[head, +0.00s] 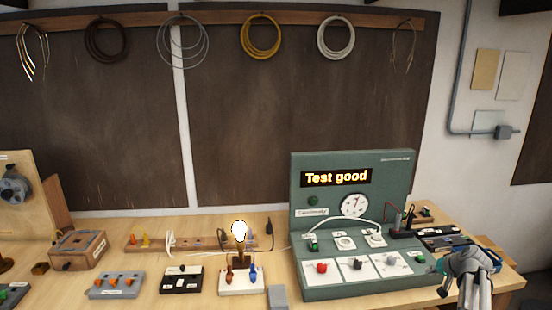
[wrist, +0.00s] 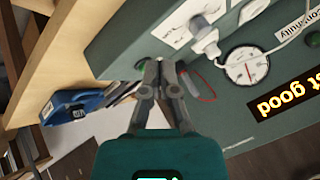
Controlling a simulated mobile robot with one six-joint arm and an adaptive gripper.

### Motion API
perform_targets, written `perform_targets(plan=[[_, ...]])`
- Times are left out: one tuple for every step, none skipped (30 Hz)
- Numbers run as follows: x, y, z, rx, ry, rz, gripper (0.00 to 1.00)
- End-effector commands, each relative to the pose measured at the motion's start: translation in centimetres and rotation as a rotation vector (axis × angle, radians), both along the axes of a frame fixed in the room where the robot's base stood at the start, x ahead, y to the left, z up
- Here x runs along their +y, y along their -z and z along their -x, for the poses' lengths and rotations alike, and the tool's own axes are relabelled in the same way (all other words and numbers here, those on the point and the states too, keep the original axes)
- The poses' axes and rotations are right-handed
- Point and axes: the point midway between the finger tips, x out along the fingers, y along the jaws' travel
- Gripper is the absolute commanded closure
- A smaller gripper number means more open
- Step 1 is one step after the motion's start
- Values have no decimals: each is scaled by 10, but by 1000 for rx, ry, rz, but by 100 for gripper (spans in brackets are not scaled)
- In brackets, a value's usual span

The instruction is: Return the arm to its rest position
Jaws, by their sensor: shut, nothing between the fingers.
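My gripper (wrist: 158,66) is shut and empty in the wrist view, its fingertips together over the right-hand side of the green test panel. In the head view my gripper (head: 441,279) shows at the lower right, beside the panel's right edge. The green test panel (head: 300,215) stands on the bench with its display (head: 336,178) reading "Test good". A lit bulb (head: 239,231) stands upright on a small base left of the panel. In the wrist view the panel's display (wrist: 290,95) and dial (wrist: 246,67) appear rotated.
The wooden bench (head: 140,282) holds a grey block with orange connectors (head: 115,285), a black block (head: 182,281) and a wooden box (head: 78,249). A blue tool (wrist: 72,108) lies near the panel's right side. Wire coils (head: 261,37) hang on the wall behind.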

Motion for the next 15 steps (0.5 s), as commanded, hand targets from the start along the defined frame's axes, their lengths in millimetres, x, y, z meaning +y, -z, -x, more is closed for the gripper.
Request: perform_targets(plan=[[12,1,1,12,-15,2,100],[18,2,1,20,-22,3,100],[27,4,2,31,-35,5,100],[33,5,2,39,-43,7,100],[42,6,2,49,-54,10,100],[52,8,3,63,-67,13,100],[62,9,4,76,-81,16,100],[71,11,6,89,-93,20,100],[86,13,7,108,-112,24,100],[97,14,9,124,-126,29,100],[108,16,11,139,-142,34,100],[122,18,14,160,-161,42,100],[133,20,17,175,-175,46,100],[143,21,19,191,-187,52,100],[157,23,23,211,-206,60,100]])
